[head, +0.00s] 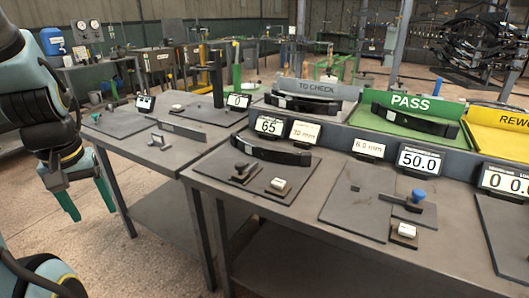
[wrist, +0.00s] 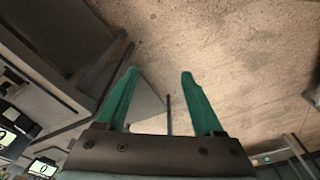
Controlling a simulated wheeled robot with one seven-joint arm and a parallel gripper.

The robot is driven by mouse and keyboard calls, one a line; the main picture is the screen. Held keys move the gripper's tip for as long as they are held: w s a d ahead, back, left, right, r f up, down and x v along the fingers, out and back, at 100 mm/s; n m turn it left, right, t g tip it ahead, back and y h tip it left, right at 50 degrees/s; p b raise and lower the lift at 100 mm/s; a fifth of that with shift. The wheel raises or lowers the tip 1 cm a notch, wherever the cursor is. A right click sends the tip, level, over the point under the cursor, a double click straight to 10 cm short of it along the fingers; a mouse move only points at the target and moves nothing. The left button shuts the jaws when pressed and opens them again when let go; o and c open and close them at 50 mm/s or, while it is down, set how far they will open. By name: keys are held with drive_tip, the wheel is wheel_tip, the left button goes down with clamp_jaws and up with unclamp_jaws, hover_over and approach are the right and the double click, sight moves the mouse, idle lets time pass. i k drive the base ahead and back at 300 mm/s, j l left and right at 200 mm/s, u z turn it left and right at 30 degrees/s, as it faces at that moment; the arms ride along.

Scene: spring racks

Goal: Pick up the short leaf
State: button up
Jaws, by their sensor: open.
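Several dark curved leaves show in the head view; I cannot tell for certain which is the short leaf. One leaf (head: 270,150) lies on the front table by the display reading 65. Another leaf (head: 300,104) lies at the front of the grey TO CHECK bin (head: 318,89). A third leaf (head: 414,119) lies across the green PASS bin (head: 400,139). My gripper (head: 92,205) hangs at the left, pointing down beside the tables, apart from every leaf. The wrist view shows its green fingers (wrist: 158,76) spread and empty over the floor.
The front table (head: 250,196) holds plates, displays and a blue-knobbed gauge (head: 417,196). A yellow REWORK bin (head: 500,135) is at the right. Floor at the left is open.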

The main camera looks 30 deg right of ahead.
sight(303, 159)
drive_tip(key=l+u, duration=0.2)
drive_tip(key=l, duration=0.45)
drive_tip(key=l+u, duration=0.2)
drive_tip(key=l, duration=0.4)
drive_tip(key=k+l+u, duration=0.2)
drive_tip(key=l, duration=0.45)
drive_tip(key=i, duration=0.1)
